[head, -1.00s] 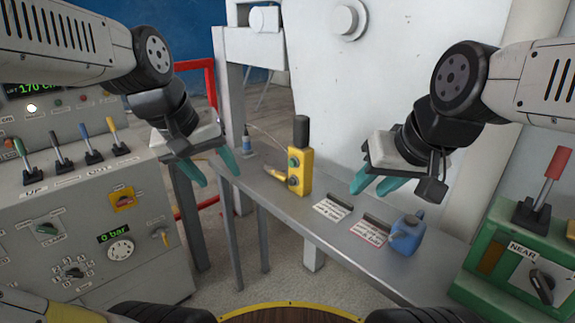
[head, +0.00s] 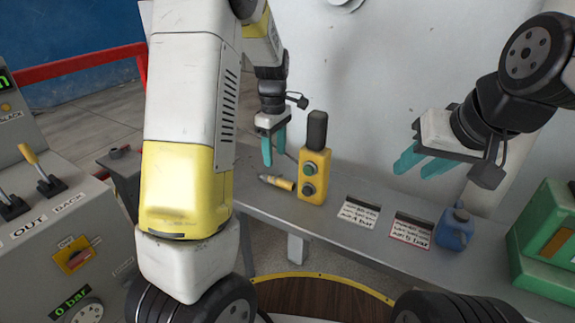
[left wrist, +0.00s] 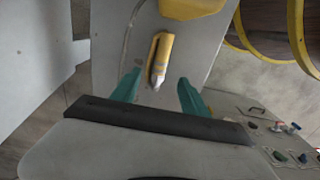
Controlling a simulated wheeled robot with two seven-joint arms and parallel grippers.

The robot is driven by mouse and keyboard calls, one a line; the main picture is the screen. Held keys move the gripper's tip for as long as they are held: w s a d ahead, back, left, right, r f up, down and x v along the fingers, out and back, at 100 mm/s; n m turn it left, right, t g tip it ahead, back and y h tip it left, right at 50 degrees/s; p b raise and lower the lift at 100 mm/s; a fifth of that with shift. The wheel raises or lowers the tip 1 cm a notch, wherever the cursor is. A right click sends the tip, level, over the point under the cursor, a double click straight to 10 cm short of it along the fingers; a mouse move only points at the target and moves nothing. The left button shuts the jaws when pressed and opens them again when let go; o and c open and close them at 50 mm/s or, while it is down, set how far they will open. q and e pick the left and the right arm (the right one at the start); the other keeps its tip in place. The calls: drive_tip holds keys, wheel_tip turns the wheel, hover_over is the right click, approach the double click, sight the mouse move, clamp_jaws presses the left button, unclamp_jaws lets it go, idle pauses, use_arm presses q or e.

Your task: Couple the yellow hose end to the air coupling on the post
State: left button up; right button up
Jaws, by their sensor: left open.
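The yellow hose end (head: 277,182) lies on the grey shelf, left of the yellow button box, with a pale metal tip. It also shows in the left wrist view (left wrist: 160,60), in line with the gap between my left fingers. My left gripper (head: 273,152) is open and empty, above and behind the hose end in the head view; its teal fingers show in the left wrist view (left wrist: 160,80). My right gripper (head: 411,160) is open and empty, above the shelf at the right. I cannot make out the air coupling or its post; my left arm hides part of the scene.
The yellow button box (head: 313,176) with a black top stands close beside the hose end. Two labels, a blue can (head: 454,228) and a green box (head: 545,240) are further right. The grey shelf (head: 345,240) has clear room in front. A control cabinet (head: 40,235) stands left.

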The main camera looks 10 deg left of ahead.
sight(275, 177)
use_arm(q)
wheel_tip(275, 177, down, 8)
drive_tip(key=shift+r, duration=0.1)
idle(0.4)
clamp_jaws()
